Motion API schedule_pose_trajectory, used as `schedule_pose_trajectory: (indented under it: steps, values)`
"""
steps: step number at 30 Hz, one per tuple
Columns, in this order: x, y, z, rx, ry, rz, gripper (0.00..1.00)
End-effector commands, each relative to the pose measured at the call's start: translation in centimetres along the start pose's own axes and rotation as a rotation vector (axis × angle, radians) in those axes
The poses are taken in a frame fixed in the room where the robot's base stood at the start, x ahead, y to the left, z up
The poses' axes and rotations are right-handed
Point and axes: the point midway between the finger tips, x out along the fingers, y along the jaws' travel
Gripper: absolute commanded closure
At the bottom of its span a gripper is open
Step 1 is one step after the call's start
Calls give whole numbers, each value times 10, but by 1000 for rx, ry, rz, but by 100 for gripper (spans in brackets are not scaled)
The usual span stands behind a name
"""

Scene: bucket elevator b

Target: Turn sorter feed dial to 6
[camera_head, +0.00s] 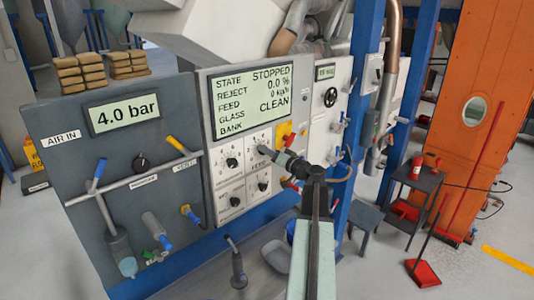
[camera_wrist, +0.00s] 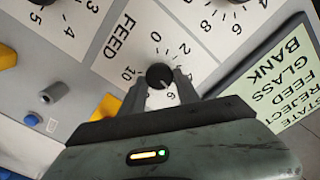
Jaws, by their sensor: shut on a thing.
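The feed dial (camera_wrist: 159,75) is a small round black knob on a white panel, with printed numbers around it and the word FEED beside it. My gripper (camera_wrist: 158,92) is shut on the knob in the wrist view, one finger on each side. A pale pointer mark on the knob seems to face the 6 between my fingers, but its exact setting is hard to read. In the head view my gripper (camera_head: 266,151) reaches the upper right dial of the panel and hides most of it. The display (camera_head: 252,98) reads STOPPED, with reject 0.0 %.
Other dials sit close by, at the upper left (camera_head: 232,162) and lower left (camera_head: 235,201) of the panel. A yellow plate with a red knob (camera_head: 284,135) is right of my gripper. A grey air panel (camera_head: 110,165) with valves stands to the left.

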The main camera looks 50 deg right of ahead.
Motion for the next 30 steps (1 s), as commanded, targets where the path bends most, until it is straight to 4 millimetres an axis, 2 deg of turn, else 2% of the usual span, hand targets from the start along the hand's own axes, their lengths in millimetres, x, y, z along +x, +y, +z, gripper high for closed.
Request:
schedule_pose_trajectory:
  steps: [12, 30]
  values:
    - [0, 1, 0, 236, 1, 0, 100]
    - [0, 2, 0, 289, 2, 1, 100]
